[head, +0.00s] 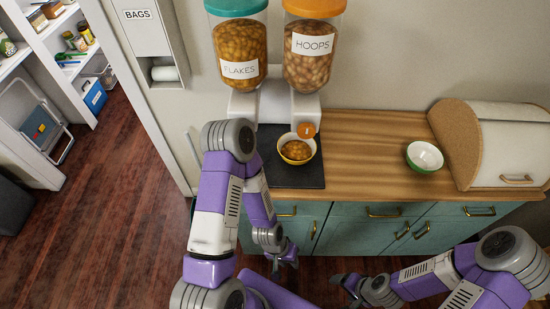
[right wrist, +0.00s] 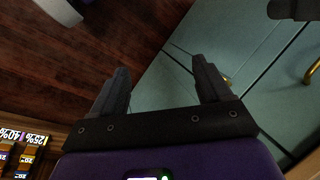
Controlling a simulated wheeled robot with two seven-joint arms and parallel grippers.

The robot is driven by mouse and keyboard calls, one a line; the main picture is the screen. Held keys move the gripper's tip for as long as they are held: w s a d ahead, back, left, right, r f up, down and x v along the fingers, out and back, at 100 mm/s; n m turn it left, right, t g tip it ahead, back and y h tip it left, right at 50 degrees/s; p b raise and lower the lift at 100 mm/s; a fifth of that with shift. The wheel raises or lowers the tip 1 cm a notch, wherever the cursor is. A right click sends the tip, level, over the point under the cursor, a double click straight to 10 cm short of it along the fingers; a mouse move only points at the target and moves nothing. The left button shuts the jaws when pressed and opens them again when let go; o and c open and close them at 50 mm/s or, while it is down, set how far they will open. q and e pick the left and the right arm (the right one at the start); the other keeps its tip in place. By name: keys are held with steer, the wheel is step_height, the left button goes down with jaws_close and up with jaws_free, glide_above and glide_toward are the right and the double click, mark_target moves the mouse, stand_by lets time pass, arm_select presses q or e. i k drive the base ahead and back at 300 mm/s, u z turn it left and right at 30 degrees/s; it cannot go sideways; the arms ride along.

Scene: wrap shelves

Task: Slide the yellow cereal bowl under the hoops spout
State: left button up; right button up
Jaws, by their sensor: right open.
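The yellow bowl (head: 311,155), white inside with cereal in it, stands upright on a dark mat (head: 290,180) on the counter. It is just below the orange knob (head: 306,130) of the hoops dispenser (head: 308,62) in the head view; the spout itself is hard to make out. My left gripper (head: 285,262) is low in front of the cabinets, apart from the bowl; its jaw gap is unclear. My right gripper (head: 346,288) hangs low over the floor, away from the bowl. In the right wrist view its fingers (right wrist: 161,82) are apart and empty.
The flakes dispenser (head: 240,45) is left of the hoops one. A green bowl (head: 424,157) with a white inside stands on the wooden counter (head: 365,150), beside a bread box (head: 510,150). The counter between the two bowls is clear. Teal cabinets (head: 345,235) are below.

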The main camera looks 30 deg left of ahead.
mark_target(294, 150)
steer(key=k, duration=1.35)
steer(key=u, duration=0.7)
steer(key=i, duration=1)
steer(key=z, duration=0.2)
